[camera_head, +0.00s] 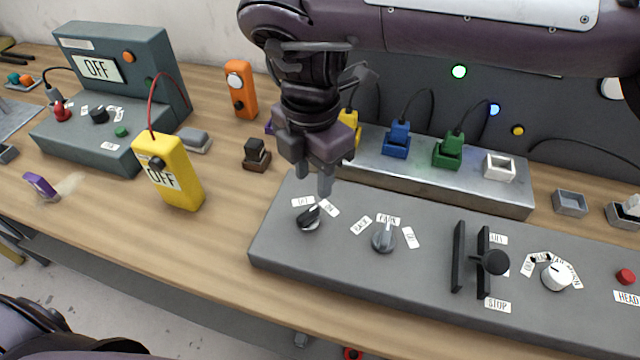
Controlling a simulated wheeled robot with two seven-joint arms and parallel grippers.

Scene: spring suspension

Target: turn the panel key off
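The panel has a small black key knob (309,219) at its left end, between two white labels. The knob's pointer aims up and right, toward the right label (330,208); the lettering on both labels is too small to read surely. My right gripper (325,186) points down just above and behind the knob, with no clear contact. Its fingertips look close together, but I cannot tell whether they are shut. My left gripper is not in view.
The grey panel (430,285) also carries a grey park knob (384,238), a black lever (490,262), a white dial (556,277) and a red button (626,276). A yellow box (168,172) marked OFF stands to the left. Coloured plugs stand behind.

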